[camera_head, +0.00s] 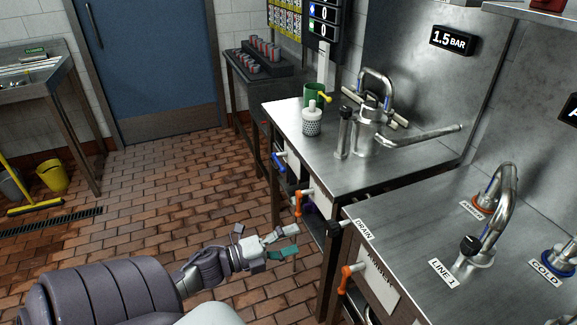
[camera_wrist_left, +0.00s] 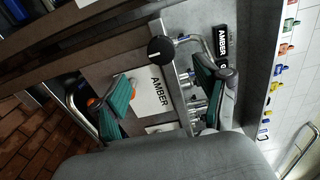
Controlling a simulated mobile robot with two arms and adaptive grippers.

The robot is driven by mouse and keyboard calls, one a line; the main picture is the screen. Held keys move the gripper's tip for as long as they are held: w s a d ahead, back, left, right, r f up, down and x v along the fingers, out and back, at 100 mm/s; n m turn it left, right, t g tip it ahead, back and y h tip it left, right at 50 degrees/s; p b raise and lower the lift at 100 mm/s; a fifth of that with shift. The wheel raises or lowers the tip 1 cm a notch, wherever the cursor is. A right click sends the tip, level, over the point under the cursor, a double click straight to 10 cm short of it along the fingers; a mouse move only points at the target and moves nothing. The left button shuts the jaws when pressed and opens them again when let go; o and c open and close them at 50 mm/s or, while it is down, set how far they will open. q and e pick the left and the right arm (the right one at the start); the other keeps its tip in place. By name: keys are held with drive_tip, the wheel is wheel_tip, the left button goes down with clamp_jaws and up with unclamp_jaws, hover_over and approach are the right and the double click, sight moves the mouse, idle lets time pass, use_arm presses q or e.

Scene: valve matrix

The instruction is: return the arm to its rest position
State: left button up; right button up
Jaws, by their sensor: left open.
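My left arm (camera_head: 110,290) comes in from the lower left of the head view, low over the brick floor. Its left gripper (camera_head: 283,241) is open and empty, to the left of the steel bench front and apart from it in the picture. In the left wrist view the two green-padded fingers (camera_wrist_left: 163,92) stand wide apart with nothing between them. Behind them show an AMBER plate (camera_wrist_left: 158,92), a round black knob (camera_wrist_left: 160,50) and an orange handle (camera_wrist_left: 98,102). My right gripper is not in view.
A LINE 1 tap (camera_head: 495,205) stands on top. The brick floor (camera_head: 150,195) left of the bench is mostly clear.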

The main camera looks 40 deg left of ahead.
use_arm(q)
drive_tip(key=shift+s+a, duration=0.15)
drive_tip(key=shift+s, duration=0.2)
idle(0.3)
drive_tip(key=s+f+n+g+y, duration=0.25)
drive_tip(key=f+n, duration=0.25)
drive_tip(key=f, duration=0.5)
drive_tip(key=s+a+f+n+g+y, duration=0.1)
drive_tip(key=s+f+n+g+y, duration=0.2)
drive_tip(key=f, duration=0.8)
drive_tip(key=s+f+n+g+y, duration=0.15)
drive_tip(key=s+f+n, duration=0.35)
drive_tip(key=f, duration=0.5)
drive_tip(key=s+d+f+n+g, duration=0.3)
drive_tip(key=s+d+f, duration=0.4)
drive_tip(key=s, duration=0.4)
drive_tip(key=s+d+f+n+g, duration=0.4)
drive_tip(key=s+d+f, duration=0.4)
drive_tip(key=s+f, duration=0.2)
drive_tip(key=shift+s+f+g, duration=0.15)
drive_tip(key=shift+s+g, duration=0.65)
drive_tip(key=shift+s, duration=0.1)
